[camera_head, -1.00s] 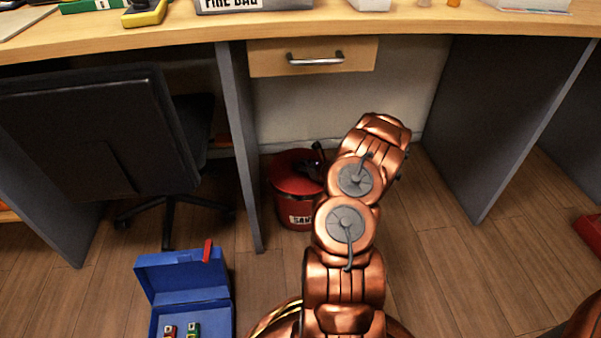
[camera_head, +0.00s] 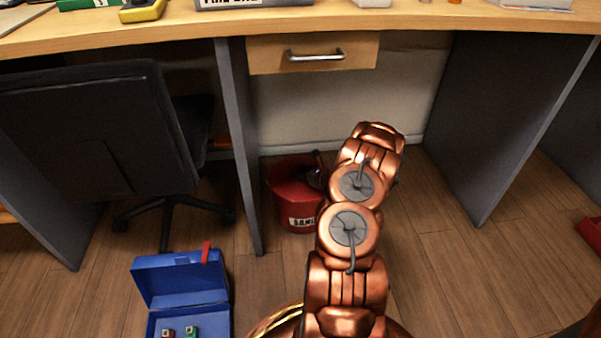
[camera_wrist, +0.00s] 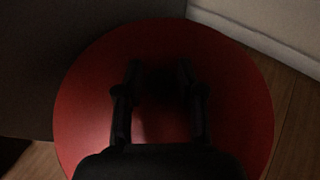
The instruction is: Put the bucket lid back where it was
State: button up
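The bucket (camera_head: 292,210) is red with a white label and stands on the floor under the desk drawer. Its round red lid (camera_wrist: 85,110) fills the middle of the wrist view. I cannot tell whether it lies flush on the rim. My gripper (camera_head: 316,176) is at the bucket's top right in the head view, partly hidden by my arm. In the wrist view, the two dark fingers of my gripper (camera_wrist: 159,72) stand apart over the lid's middle. The space between them is dark, so I cannot tell whether a handle is held there.
A desk panel (camera_head: 240,150) stands just left of the bucket, with a black chair (camera_head: 95,130) beyond it. An open blue box (camera_head: 185,280) is on the floor at the lower left. A drawer (camera_head: 312,55) hangs above. The floor to the right (camera_head: 450,260) is clear.

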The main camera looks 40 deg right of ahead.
jog(key=shift+o, duration=0.9)
jog(key=shift+r, duration=0.15)
jog(key=shift+s+r, duration=0.2)
jog(key=shift+s, duration=0.1)
jog(key=p+v, duration=0.3)
jog(key=v, duration=0.8)
jog(key=shift+p, duration=0.4)
jog(key=shift+s+a, duration=0.1)
jog(key=shift+s, duration=0.05)
jog(key=shift+a, duration=0.1)
